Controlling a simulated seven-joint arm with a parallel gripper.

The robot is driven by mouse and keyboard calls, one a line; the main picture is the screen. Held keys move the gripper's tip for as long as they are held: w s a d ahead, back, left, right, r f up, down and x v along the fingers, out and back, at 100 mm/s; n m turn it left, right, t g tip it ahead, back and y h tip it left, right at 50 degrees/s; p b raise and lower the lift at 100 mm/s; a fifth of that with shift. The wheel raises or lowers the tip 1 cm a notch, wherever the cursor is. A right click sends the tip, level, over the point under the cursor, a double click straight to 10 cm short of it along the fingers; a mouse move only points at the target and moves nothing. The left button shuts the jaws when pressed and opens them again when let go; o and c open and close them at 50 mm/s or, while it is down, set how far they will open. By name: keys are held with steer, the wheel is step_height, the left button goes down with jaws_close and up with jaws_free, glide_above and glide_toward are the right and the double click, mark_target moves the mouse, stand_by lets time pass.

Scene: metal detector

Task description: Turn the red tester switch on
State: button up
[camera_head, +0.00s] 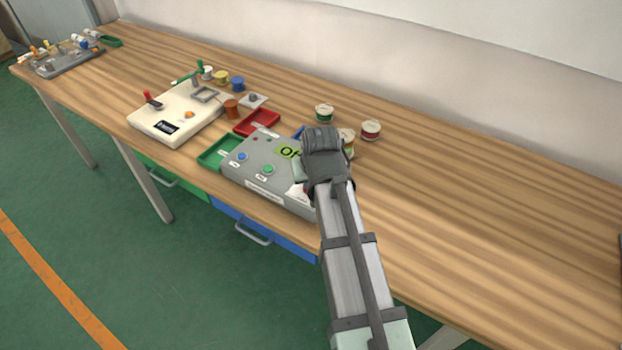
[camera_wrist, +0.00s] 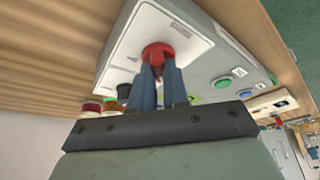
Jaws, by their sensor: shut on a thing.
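The grey tester box (camera_head: 236,172) sits near the table's front edge, with a blue button (camera_head: 242,156), a green button (camera_head: 268,169) and a green display (camera_head: 288,152) partly covered by my arm. In the wrist view, the red switch (camera_wrist: 158,51) is a round knob with a raised grip on the tester's white plate (camera_wrist: 185,38). My gripper (camera_wrist: 159,72) is shut on the switch's grip, one blue-grey finger on each side. In the head view, my gripper (camera_head: 318,168) is over the tester's right end and hides most of the switch.
Spools (camera_head: 371,130) stand behind my gripper. A white device (camera_head: 165,122) with a red lever is farther left. The table's right side (camera_head: 480,210) is clear.

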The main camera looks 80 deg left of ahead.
jaws_close()
steer(key=shift+m, duration=0.3)
steer(key=m+t, duration=0.1)
steer(key=m, duration=0.2)
steer(key=shift+s, duration=0.15)
steer(key=m+t, duration=0.1)
steer(key=m, duration=0.1)
steer(key=m+t+h, duration=0.1)
steer(key=m, duration=0.2)
steer(key=shift+s+a, duration=0.1)
steer(key=shift+a, duration=0.1)
steer(key=m+h, duration=0.1)
steer(key=m, duration=0.1)
steer(key=m+t, duration=0.1)
steer(key=m, duration=0.2)
steer(key=shift+a+h, duration=0.15)
steer(key=shift+h, duration=0.25)
steer(key=m, duration=0.2)
steer(key=m+h, duration=0.1)
steer(key=m, duration=0.1)
steer(key=shift+t+h, duration=0.3)
steer(key=shift+m, duration=0.3)
